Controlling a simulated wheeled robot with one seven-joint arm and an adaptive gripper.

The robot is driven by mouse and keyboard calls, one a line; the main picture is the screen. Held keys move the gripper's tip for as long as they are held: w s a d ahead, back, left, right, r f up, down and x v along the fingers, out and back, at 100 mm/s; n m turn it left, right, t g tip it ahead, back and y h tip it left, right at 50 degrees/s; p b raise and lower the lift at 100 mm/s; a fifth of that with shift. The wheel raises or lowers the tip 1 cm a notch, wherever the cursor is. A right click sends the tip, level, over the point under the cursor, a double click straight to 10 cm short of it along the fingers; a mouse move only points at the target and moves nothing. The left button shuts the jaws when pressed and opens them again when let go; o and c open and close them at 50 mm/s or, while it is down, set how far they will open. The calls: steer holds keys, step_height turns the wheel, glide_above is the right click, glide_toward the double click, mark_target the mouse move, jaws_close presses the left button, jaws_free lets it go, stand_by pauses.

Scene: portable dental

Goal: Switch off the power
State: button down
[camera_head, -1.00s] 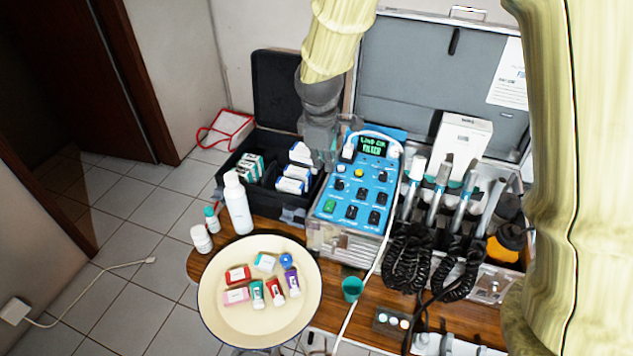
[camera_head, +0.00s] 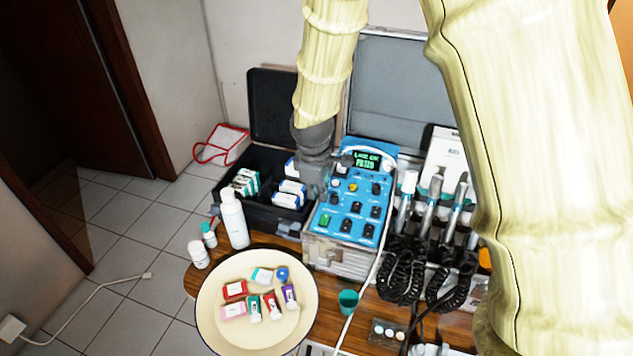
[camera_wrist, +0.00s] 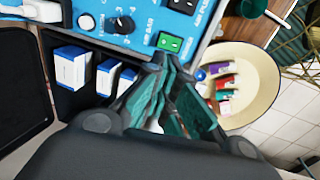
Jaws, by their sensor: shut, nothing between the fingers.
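The blue control unit (camera_head: 350,200) stands on the wooden table, with a lit display at its top and several black knobs. A green rocker switch (camera_head: 325,219) sits at its lower left. In the wrist view the green switch (camera_wrist: 169,42) lies just beyond my fingertips, with a small visible gap. My gripper (camera_head: 318,190) is shut and empty, above the left edge of the unit. Its fingers (camera_wrist: 165,75) angle toward the switch in the wrist view. I cannot tell the height of the fingertips above the panel.
A black case (camera_head: 265,213) with small boxes is left of the unit. A white bottle (camera_head: 234,218) and a cream plate (camera_head: 225,318) of small packages are in front. Handpieces with coiled cords (camera_head: 404,262) stand at the right. A white cable (camera_head: 366,290) runs along the unit's right side.

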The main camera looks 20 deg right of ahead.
mark_target(318, 221)
steer(key=shift+d+f, duration=0.1)
steer(key=shift+f, duration=0.75)
steer(key=shift+w+d+f+p, duration=0.15)
steer(key=shift+f+p, duration=0.3)
steer(key=shift+f, duration=0.55)
steer(key=shift+w+d+f+p, duration=0.15)
steer(key=shift+f+p, duration=0.25)
steer(key=shift+f, duration=0.6)
steer(key=shift+w+f+p, duration=0.2)
steer(key=shift+f+p, duration=0.25)
steer(key=shift+f, duration=0.55)
steer(key=shift+d+f, duration=0.1)
steer(key=shift+f, duration=0.15)
steer(key=shift+s+a+r+p, duration=0.1)
steer(key=shift+s+a+p, duration=0.35)
steer(key=shift+s+a, duration=0.15)
steer(key=shift+d, duration=0.1)
